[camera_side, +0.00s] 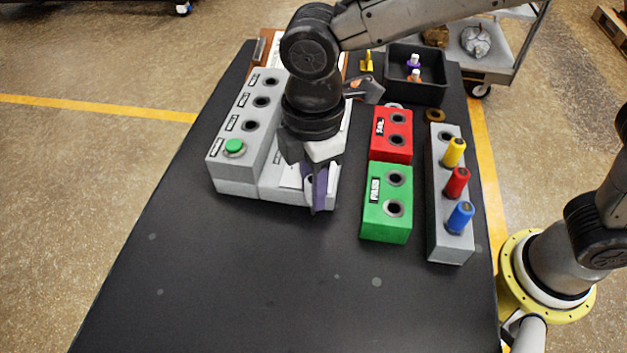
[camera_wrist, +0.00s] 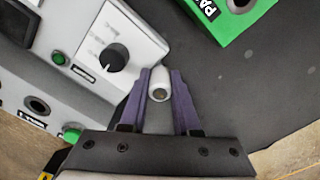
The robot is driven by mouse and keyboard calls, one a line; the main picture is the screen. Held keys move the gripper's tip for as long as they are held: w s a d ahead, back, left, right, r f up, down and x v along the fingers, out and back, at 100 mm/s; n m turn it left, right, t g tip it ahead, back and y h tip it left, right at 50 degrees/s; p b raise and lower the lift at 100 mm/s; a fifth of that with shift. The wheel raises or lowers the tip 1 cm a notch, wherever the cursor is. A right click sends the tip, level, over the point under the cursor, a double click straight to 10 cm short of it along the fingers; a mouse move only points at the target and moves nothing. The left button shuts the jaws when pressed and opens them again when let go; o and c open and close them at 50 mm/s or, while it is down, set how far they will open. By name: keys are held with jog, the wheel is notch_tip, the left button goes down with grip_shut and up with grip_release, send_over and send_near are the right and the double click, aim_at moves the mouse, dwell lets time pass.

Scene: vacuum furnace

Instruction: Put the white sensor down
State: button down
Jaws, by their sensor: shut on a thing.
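The white sensor (camera_wrist: 159,83) is a small pale cylinder between the purple fingertips of my gripper (camera_wrist: 160,88) in the wrist view. My gripper is shut on it. In the side view my gripper (camera_side: 318,200) points down at the front right corner of the light grey furnace unit, left of the green block; the sensor is mostly hidden there. A grey rack (camera_side: 449,246) at the right holds a yellow sensor (camera_side: 454,152), a red sensor (camera_side: 457,183) and a blue sensor (camera_side: 460,217). Its far hole is empty.
The green PASS block (camera_side: 385,230) and the red block (camera_side: 391,153) each have two open holes. The grey unit (camera_side: 238,185) has a green button (camera_side: 234,146) and holes. A black bin (camera_side: 417,93) with small parts stands behind. The table front is clear.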

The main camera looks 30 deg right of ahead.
jog(key=shift+f, duration=0.65)
jog(key=c, duration=0.6)
grip_release()
jog(key=shift+s+d+f, duration=0.1)
jog(key=shift+c, duration=0.2)
notch_tip(320, 180, up, 14)
